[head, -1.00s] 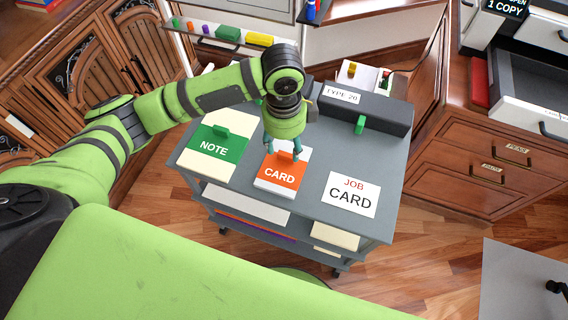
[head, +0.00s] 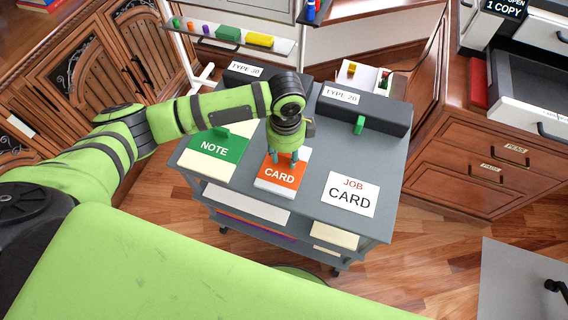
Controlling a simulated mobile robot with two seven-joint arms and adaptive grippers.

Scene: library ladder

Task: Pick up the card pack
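The card pack (head: 279,174) lies on the grey cart top (head: 310,208), white with an orange band reading CARD. My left gripper (head: 284,159) points down over the pack's back part, with its teal fingertips close around the spot where an orange tab showed earlier. The tab is now hidden by the gripper. I cannot tell whether the fingers are pressed on it. The pack appears to rest on the cart. My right gripper is not in view.
The NOTE pack (head: 213,148) with a green tab lies to the left. A JOB CARD sheet (head: 350,194) lies to the right. Dark TYPE 20 (head: 365,110) and TYPE 30 (head: 255,79) boxes stand at the back. An open drawer (head: 525,85) is at the far right.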

